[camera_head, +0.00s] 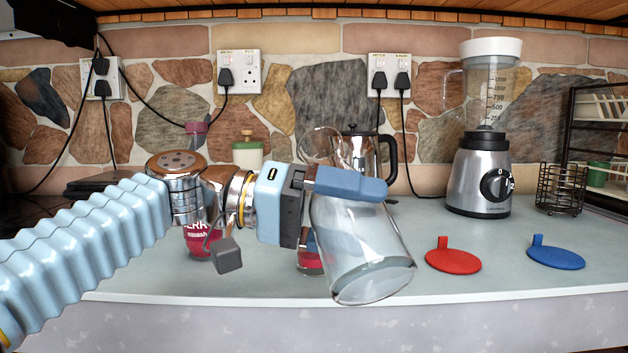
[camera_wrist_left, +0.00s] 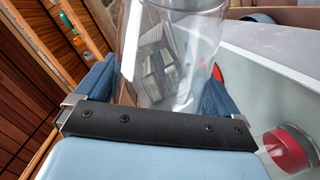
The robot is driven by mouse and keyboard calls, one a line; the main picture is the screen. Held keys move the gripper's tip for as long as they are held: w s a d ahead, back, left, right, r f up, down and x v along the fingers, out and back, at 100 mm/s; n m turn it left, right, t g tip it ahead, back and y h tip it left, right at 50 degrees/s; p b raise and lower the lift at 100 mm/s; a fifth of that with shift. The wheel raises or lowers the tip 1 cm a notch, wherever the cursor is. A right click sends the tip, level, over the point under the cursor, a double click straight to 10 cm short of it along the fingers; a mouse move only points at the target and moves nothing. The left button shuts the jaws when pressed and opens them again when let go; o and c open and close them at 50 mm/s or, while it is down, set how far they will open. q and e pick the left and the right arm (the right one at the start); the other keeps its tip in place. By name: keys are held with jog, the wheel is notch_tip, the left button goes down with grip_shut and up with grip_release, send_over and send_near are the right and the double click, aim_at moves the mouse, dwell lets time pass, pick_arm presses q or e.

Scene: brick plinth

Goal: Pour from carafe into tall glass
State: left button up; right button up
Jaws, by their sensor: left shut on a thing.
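My left gripper (camera_head: 345,187) is shut on a clear glass carafe (camera_head: 365,250). The carafe leans, its base toward the lower right and its neck toward the upper left. It looks clear, with no liquid I can make out. It also fills the space between the fingers in the left wrist view (camera_wrist_left: 168,50). A glass with red in its bottom (camera_head: 310,262) stands behind the gripper and carafe, mostly hidden; I cannot tell if it is the tall glass. A red-filled round vessel (camera_wrist_left: 288,150) shows at the right of the wrist view. My right gripper is not in view.
A red squash bottle (camera_head: 200,243) stands behind my left wrist. A blender (camera_head: 482,170) and wire basket (camera_head: 560,188) stand right.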

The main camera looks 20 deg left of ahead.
pick_arm(q)
jog(key=shift+s+d+r+n, duration=0.1)
jog(key=shift+s+r+n, duration=0.15)
jog(key=shift+n, duration=0.25)
dwell(0.4)
jog(key=shift+s+d+r+n+h+p, duration=0.1)
jog(key=shift+r+n+h+p, duration=0.6)
jog(key=shift+r+p, duration=0.6)
jog(key=shift+w+a+r+n+p, duration=0.1)
jog(key=shift+w+r+n+p, duration=0.1)
jog(key=shift+r+n+p, duration=0.25)
jog(key=shift+w+a+r+n+p, duration=0.1)
jog(key=shift+w+r+n+p, duration=0.05)
jog(key=shift+r+n+p, duration=0.25)
dwell(2.7)
jog(key=shift+f, duration=0.1)
